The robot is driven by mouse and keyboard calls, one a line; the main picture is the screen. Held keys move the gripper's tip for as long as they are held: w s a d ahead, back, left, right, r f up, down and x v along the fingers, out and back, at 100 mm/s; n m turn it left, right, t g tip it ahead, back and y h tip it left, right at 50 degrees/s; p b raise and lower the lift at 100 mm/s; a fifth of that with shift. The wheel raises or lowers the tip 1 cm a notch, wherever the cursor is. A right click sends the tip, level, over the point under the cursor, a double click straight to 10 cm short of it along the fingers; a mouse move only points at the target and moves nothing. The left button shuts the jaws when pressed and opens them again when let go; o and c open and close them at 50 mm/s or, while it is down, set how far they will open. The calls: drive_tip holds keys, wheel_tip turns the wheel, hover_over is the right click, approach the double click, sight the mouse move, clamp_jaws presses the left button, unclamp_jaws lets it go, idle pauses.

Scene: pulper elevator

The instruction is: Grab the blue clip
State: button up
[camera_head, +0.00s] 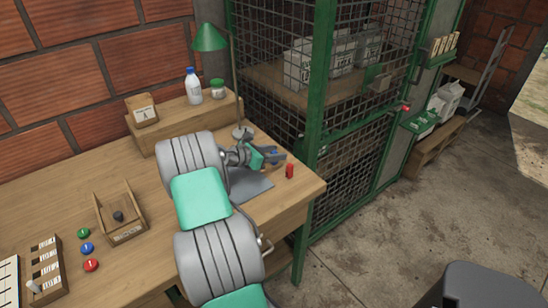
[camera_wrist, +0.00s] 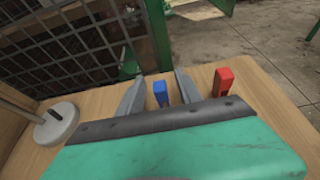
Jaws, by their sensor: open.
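The blue clip (camera_wrist: 160,93) stands on the wooden table near its far right corner. In the wrist view it shows between the two fingers of my open gripper (camera_wrist: 158,92), with gaps on both sides; I cannot tell how deep it sits between them. In the head view a small blue part of the clip (camera_head: 274,153) shows by the fingertips of my gripper (camera_head: 281,157). A red clip (camera_wrist: 223,82) stands just right of the right finger, apart from it; it also shows in the head view (camera_head: 290,171).
A grey mat (camera_head: 250,186) lies under my arm. A green lamp (camera_head: 209,38) with a round base (camera_wrist: 56,124) stands left of my gripper. A wooden shelf (camera_head: 180,125) holds bottles. A green mesh cage (camera_head: 322,90) rises close beyond the table edge.

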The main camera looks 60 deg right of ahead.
drive_tip(key=x, duration=0.3)
drive_tip(key=shift+a, duration=0.1)
clamp_jaws()
idle(0.4)
